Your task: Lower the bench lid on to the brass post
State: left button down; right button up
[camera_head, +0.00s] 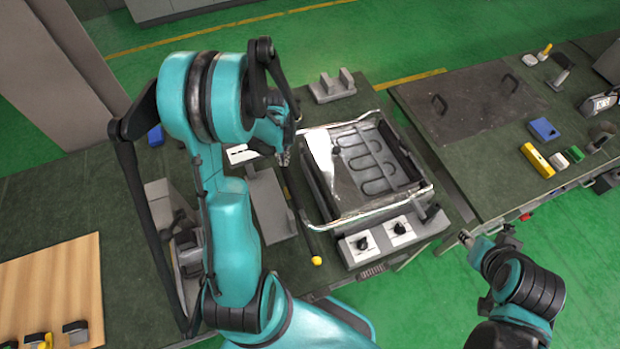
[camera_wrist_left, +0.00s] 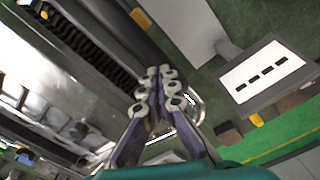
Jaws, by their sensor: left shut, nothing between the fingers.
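A dark flat panel with two black handles, which looks like the bench lid (camera_head: 478,98), lies on the right bench. I cannot make out a brass post for certain in either view. My left gripper (camera_head: 284,158) is by the left side of the heating-element unit, well away from the panel. In the left wrist view its fingers (camera_wrist_left: 158,88) are shut together with nothing between them. My right gripper (camera_head: 466,238) is at the lower right, beside the front corner of the unit; its fingers are too small to read.
The heating-element unit (camera_head: 341,217) has a wire rail and two knobs in front. A black rod with a yellow knob (camera_head: 316,261) lies along its left. Blue and yellow blocks (camera_head: 537,160) sit on the right bench. A narrow gap separates the benches.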

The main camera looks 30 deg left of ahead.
pick_arm(q)
jog(key=shift+f+b, duration=1.8)
jog(key=shift+f, duration=0.05)
dwell(0.6)
jog(key=shift+r, duration=0.1)
jog(key=shift+r+p, duration=0.45)
jog(key=shift+r, duration=0.05)
jog(key=shift+r+p, duration=1.9)
jog(key=shift+r, duration=1.05)
